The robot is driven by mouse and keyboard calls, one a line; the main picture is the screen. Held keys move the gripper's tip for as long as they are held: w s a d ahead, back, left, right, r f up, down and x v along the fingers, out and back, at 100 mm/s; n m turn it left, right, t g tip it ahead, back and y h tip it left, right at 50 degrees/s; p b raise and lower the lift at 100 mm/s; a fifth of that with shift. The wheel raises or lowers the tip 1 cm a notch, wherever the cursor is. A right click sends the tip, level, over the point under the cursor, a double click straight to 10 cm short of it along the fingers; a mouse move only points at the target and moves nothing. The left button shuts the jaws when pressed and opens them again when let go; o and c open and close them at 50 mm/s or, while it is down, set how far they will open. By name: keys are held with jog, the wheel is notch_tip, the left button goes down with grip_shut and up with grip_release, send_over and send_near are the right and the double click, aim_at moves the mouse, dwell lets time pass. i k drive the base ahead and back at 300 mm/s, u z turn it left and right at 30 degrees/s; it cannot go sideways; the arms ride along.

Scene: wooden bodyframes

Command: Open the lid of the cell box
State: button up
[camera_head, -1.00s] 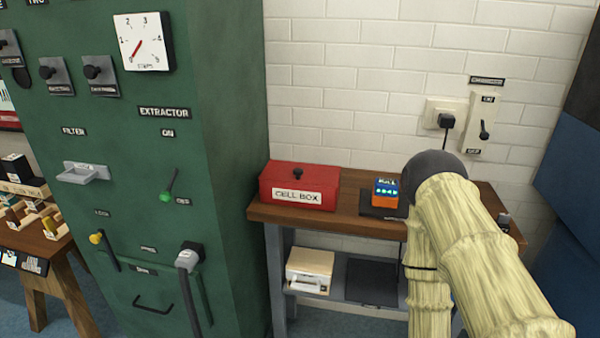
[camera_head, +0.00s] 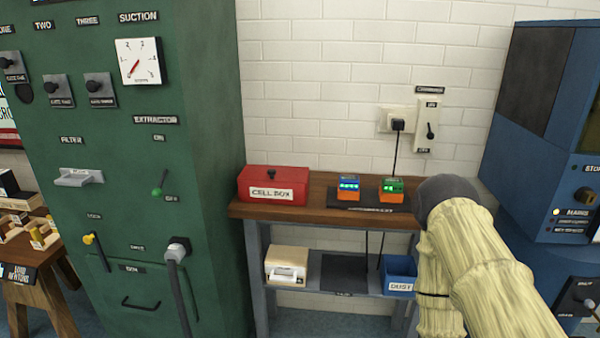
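The cell box (camera_head: 273,192) is a red box labelled "CELL BOX" with a dark knob on top. It sits at the left end of the wooden bench (camera_head: 322,184), close to the green cabinet. Its lid looks closed. My arm, in a pale wrapped cover, rises at the lower right, to the right of the box and apart from it. My gripper cannot be made out in this view.
Two orange devices, one blue-topped (camera_head: 348,188) and one green-topped (camera_head: 391,190), stand on a dark pad right of the box. The green extractor cabinet (camera_head: 205,95) stands at left, a blue machine (camera_head: 560,120) at right. A cream box (camera_head: 287,265) and blue dust bin (camera_head: 399,275) occupy the lower shelf.

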aim_at(294, 174)
jog(key=z, duration=0.75)
jog(key=i, duration=0.85)
jog(key=u, duration=1.7)
